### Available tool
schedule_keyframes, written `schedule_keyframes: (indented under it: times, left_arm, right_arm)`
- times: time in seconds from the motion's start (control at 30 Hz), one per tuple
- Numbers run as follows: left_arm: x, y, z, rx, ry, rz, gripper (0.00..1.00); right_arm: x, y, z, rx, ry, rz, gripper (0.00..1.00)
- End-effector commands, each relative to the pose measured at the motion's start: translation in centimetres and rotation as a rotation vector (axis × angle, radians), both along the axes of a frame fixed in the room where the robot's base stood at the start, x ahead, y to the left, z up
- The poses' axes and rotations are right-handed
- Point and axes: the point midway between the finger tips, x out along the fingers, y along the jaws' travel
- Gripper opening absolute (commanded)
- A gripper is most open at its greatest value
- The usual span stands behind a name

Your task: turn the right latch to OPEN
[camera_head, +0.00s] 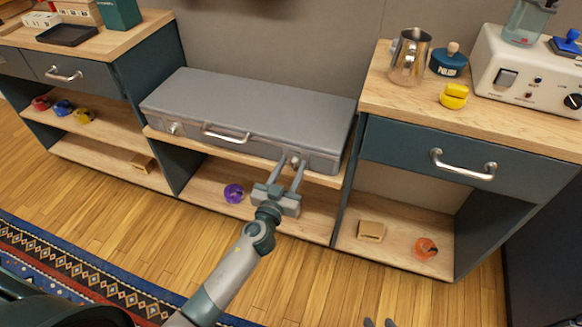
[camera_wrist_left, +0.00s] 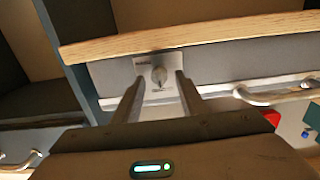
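A closed grey case (camera_head: 250,105) lies on the middle shelf, with its front facing me. Its right latch (camera_head: 296,162) is partly hidden by my left gripper in the head view. The left wrist view shows the latch knob (camera_wrist_left: 159,75) on a small metal plate, with its long side roughly in line with the fingers. My left gripper (camera_head: 292,162) is open, with one finger on each side of the knob and gaps visible between. The left latch (camera_head: 174,128) shows at the case's other end.
The case handle (camera_head: 227,134) sits between the latches. The wooden shelf edge (camera_head: 240,154) runs just below the case. A purple object (camera_head: 233,193) lies on the lower shelf near my left gripper. A drawer handle (camera_head: 463,166) sticks out at right.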

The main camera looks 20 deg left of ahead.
Motion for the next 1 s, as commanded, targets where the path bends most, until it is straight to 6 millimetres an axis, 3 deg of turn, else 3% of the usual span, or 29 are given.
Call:
schedule_keyframes:
  times: [0.2, 0.37, 0.4, 1.0]
  left_arm:
    - [0.0, 0.0, 0.0, 0.0, 0.0, 0.0, 0.38]
    - [-0.01, -0.01, 0.01, 0.0, 0.0, 0.0, 0.03]
    - [-0.01, -0.01, 0.01, 0.0, 0.0, 0.0, 0.0]
    - [-0.02, -0.15, 0.04, 0.135, -0.007, 0.0, 0.0]
  right_arm:
    - [0.01, -0.03, 0.0, -0.001, 0.0, -0.001, 0.31]
    - [0.02, -0.06, 0.0, -0.001, 0.0, -0.001, 0.31]
    - [0.03, -0.07, 0.0, -0.001, 0.0, -0.001, 0.31]
    - [0.52, 0.09, 0.34, 0.005, -0.032, -0.003, 0.31]
